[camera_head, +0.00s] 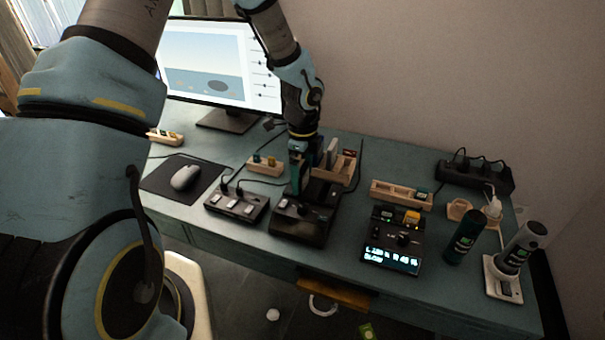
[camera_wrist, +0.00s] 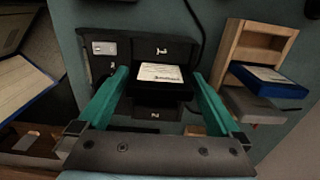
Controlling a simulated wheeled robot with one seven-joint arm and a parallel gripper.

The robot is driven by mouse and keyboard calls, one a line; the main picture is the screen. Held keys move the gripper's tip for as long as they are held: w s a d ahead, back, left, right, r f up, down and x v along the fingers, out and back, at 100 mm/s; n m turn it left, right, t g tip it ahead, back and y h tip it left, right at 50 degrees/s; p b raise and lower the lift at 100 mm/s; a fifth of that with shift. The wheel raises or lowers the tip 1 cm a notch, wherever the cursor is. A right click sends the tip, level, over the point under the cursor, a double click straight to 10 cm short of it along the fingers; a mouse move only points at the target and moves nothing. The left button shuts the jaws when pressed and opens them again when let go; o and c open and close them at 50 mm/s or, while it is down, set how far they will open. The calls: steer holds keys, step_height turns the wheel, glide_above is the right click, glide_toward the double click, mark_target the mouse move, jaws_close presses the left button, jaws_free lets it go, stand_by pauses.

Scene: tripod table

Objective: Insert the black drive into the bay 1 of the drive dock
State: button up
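The black drive (camera_wrist: 161,74) has a white label and shows between my gripper's two teal fingers in the wrist view. The black drive dock (camera_wrist: 102,68) lies below, with a "1" marking just beyond the drive and a "2" marking on the near side. The drive is over the dock between these markings; how deep it sits in bay 1 is hidden. In the head view my gripper (camera_head: 300,168) points down over the back of the dock (camera_head: 300,222), and the drive is hard to make out.
A wooden rack (camera_wrist: 228,52) with a blue drive (camera_wrist: 266,80) and a grey drive (camera_wrist: 250,106) stands close on the right. A black switch box (camera_head: 237,204) is left of the dock. A display panel (camera_head: 392,241) stands to its right. Cables run nearby.

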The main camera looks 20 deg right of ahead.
step_height(320, 180, up, 11)
steer(key=shift+f+b, duration=0.1)
steer(key=shift+b, duration=0.7)
